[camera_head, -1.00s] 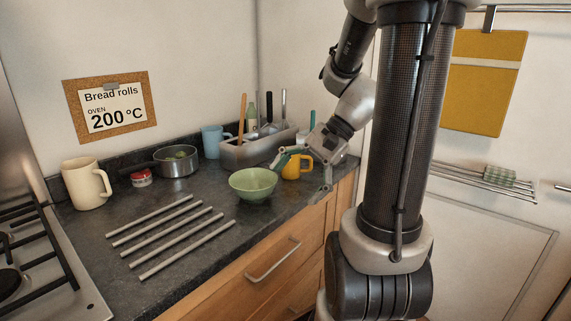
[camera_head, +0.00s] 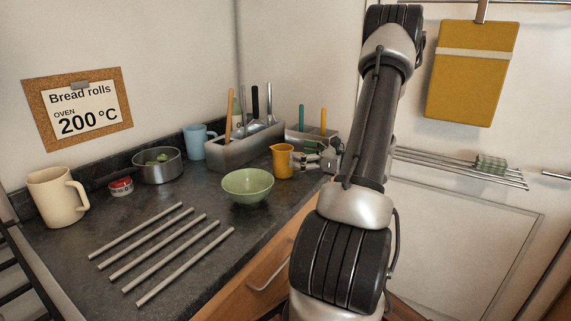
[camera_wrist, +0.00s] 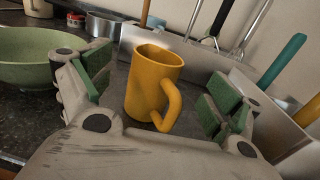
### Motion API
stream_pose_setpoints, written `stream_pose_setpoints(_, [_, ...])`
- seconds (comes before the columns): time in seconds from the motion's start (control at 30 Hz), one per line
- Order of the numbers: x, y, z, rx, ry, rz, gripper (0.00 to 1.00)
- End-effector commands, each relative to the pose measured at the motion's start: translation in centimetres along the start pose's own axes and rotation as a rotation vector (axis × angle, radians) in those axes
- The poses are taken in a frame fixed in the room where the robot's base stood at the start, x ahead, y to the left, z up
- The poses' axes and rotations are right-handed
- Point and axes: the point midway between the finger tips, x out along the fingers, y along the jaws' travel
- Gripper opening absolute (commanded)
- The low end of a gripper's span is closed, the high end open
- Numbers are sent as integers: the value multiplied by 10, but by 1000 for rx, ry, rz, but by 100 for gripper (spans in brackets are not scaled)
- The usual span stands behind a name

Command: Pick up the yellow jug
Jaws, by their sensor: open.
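The yellow jug (camera_head: 282,161) stands upright on the dark counter, right of the green bowl, in the head view. In the wrist view the jug (camera_wrist: 153,84) is at the middle, with its handle toward the camera and to the right. My gripper (camera_head: 306,161) is just right of the jug in the head view. In the wrist view my gripper (camera_wrist: 158,95) is open, with one green-padded finger on each side of the jug. Gaps show between the pads and the jug, so it is not held.
The green bowl (camera_head: 247,187) is close to the left of the jug. A grey utensil box (camera_head: 245,147) with upright tools stands behind it. A blue mug (camera_head: 196,143), a pot (camera_head: 158,168), a cream jug (camera_head: 57,197) and several grey bars (camera_head: 165,252) are further left.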

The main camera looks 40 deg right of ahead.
Motion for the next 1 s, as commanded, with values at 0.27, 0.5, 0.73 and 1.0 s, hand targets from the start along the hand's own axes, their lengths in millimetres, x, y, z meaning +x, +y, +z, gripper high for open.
stream_pose_setpoints(0.27, [42, 2, 5, 0, 0, 3, 92])
stream_pose_setpoints(0.5, [52, 2, 5, 0, 1, 0, 92])
stream_pose_setpoints(0.73, [52, 2, 5, 0, 1, 1, 68])
stream_pose_setpoints(1.0, [52, 2, 5, -1, 1, 1, 19])
